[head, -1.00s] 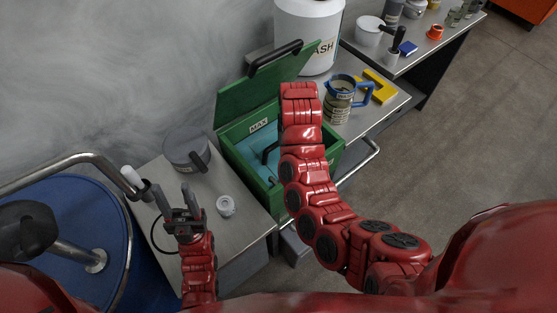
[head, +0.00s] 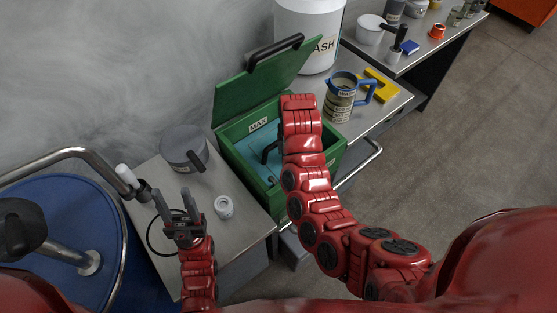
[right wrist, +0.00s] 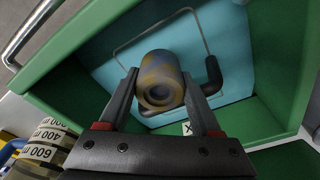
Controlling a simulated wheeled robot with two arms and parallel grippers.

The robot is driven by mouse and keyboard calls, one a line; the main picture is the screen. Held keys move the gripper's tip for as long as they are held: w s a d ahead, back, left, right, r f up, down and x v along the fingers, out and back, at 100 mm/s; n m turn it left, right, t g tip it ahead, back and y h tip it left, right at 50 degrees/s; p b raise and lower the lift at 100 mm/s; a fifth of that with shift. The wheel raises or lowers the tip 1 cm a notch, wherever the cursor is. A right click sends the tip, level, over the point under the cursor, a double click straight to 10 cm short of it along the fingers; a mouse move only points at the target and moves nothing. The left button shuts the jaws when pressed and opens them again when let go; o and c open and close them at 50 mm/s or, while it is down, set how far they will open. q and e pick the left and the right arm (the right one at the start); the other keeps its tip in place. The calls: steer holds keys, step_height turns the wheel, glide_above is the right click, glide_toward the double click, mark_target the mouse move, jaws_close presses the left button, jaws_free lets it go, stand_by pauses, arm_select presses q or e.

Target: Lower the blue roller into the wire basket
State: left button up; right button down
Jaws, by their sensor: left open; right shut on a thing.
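The blue roller (right wrist: 160,75), a short hollow cylinder with yellow-brown patches, is between the fingertips of my right gripper (right wrist: 159,88) in the right wrist view. That gripper is shut on it, above the green tank (right wrist: 60,83). A thin wire outline (right wrist: 150,31), seemingly the wire basket, shows behind the roller against the pale blue tank interior. A black hooked handle (right wrist: 212,75) is beside the roller. In the head view my right arm hides the roller and gripper over the tank (head: 236,165). My left gripper (head: 174,203) is open and empty above the steel table.
The tank's green lid (head: 255,85) stands open at the back. A grey lidded pot (head: 183,147) and a small white cup (head: 223,207) are left of the tank. A blue-handled jug (head: 339,98) and a yellow item (head: 380,87) are right of it.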

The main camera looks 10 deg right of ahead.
steer(key=shift+f+b, duration=1.3)
steer(key=shift+f, duration=1.2)
steer(key=shift+f+b, duration=0.35)
steer(key=shift+f, duration=0.25)
jaws_free()
steer(key=r+p, duration=0.2)
steer(key=r, duration=0.1)
steer(key=r+p, duration=0.2)
steer(key=r, duration=0.1)
steer(key=s+r+p, duration=0.1)
steer(key=r, duration=0.3)
steer(key=shift+a+p, duration=0.1)
steer(key=shift+p, duration=0.3)
steer(key=r+p, duration=0.2)
steer(key=p, duration=0.1)
steer(key=r+p, duration=0.2)
steer(key=r, duration=0.1)
steer(key=s+r+p, duration=0.1)
steer(key=r+p, duration=0.1)
steer(key=p, duration=0.1)
steer(key=shift+s+r+p, duration=0.1)
steer(key=shift+r+p, duration=0.05)
steer(key=shift+p, duration=0.2)
